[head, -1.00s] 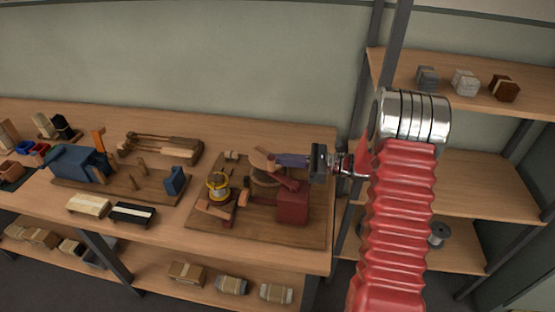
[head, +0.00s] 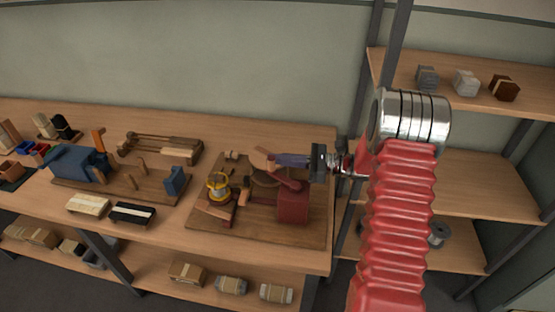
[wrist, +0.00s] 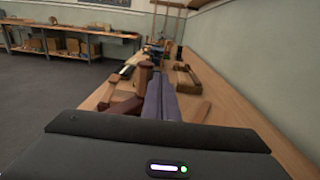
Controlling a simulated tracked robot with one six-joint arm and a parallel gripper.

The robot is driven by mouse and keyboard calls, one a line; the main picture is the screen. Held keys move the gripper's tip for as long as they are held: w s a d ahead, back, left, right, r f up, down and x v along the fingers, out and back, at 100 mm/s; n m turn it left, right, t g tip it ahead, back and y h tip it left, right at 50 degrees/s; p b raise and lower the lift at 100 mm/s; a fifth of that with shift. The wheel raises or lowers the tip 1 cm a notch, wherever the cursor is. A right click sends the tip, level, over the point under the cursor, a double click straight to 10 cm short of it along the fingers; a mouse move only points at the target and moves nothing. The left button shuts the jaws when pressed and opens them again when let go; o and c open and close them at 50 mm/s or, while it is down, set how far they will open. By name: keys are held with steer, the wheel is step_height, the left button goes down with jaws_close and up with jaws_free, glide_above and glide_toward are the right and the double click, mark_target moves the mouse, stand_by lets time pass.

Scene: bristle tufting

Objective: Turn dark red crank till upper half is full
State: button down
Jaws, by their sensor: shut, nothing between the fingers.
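The dark red crank (head: 290,183) sits at the top of a dark red block (head: 293,208) on the right-hand wooden board (head: 255,237). Its arm slants up and left towards a round wooden piece (head: 262,162). My gripper (head: 275,161) reaches in from the right. Its bluish-purple fingers are shut with nothing between them, just above and behind the crank; I cannot tell whether they touch it. In the wrist view the fingers (wrist: 154,88) point ahead, with a dark red part (wrist: 126,106) to their left. The half being filled cannot be made out.
A yellow-ringed pot (head: 218,187) stands left of the crank on the same board. A blue device (head: 80,163) and wooden posts occupy another board further left. A black-and-white brush-like block (head: 132,214) lies near the front edge. Shelves (head: 450,190) stand to the right.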

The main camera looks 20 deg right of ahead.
stand_by(0.5)
steer(key=v, duration=0.7)
steer(key=shift+d, duration=0.2)
steer(key=shift+s, duration=0.15)
stand_by(0.9)
